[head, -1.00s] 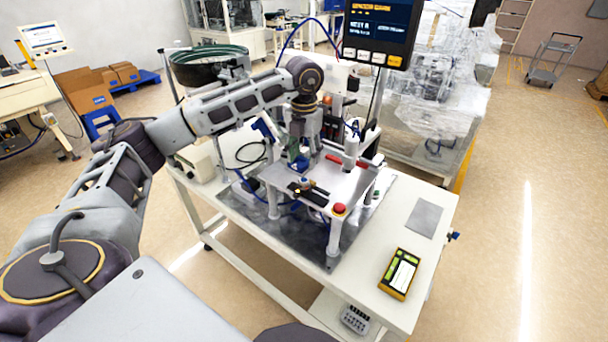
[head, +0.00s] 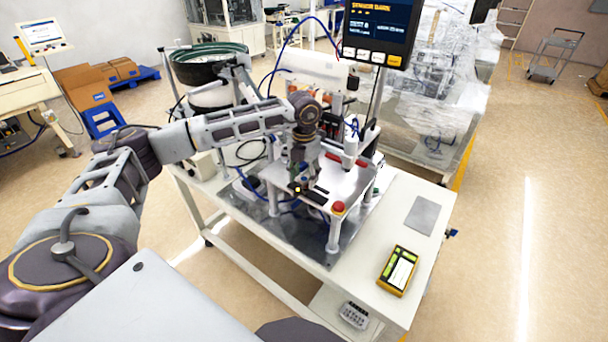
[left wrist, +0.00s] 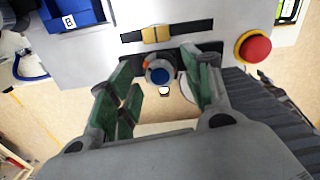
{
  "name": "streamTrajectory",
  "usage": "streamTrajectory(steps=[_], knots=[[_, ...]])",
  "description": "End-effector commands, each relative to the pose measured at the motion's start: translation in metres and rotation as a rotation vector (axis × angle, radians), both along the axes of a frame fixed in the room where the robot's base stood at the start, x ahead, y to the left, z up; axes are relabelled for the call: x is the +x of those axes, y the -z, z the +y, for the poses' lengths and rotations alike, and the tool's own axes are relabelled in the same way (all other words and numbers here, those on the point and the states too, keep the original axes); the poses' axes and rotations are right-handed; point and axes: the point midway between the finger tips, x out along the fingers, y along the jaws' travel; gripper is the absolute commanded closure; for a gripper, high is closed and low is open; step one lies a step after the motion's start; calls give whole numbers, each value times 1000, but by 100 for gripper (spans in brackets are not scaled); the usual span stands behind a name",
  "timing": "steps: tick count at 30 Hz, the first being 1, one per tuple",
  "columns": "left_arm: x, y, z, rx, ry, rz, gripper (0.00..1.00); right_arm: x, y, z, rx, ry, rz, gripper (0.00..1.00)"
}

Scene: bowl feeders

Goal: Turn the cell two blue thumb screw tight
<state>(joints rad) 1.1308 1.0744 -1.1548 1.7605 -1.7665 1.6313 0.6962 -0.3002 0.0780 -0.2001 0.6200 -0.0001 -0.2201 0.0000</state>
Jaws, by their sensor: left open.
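My left gripper (left wrist: 156,85) is open, with one green-padded finger on each side of the screw. I see gaps between the fingers and the screw, so it is not gripped. In the head view my left gripper (head: 297,182) is over the front of the white fixture plate (head: 338,181), and it hides the screw there. I cannot read a cell number on the fitting. My right gripper is not in view.
A red push button (head: 338,207) stands on the plate's right corner; it is close to the right finger in the left wrist view (left wrist: 254,47). A blue bin marked B (left wrist: 72,15) is at upper left. A yellow meter (head: 398,271) and a grey pad (head: 424,215) lie on the table.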

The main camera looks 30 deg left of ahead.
Motion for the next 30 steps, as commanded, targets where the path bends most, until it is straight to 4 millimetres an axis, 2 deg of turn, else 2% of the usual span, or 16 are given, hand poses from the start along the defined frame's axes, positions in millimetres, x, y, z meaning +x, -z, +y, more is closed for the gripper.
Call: streamTrajectory(steps=[2,12,13,23,30], knots=[[0,0,0,0,0,0,52,0,0,-1,-1,0,0,51],[0,0,0,0,0,0,96,0,0,-4,-4,-1,0,51],[0,0,0,0,0,0,97,0,0,-4,-4,-1,0,51],[0,0,0,0,30,0,97,0,4,-4,-4,-1,0,51],[0,1,0,1,123,-1,97,0,13,-3,-3,-1,-1,51]])
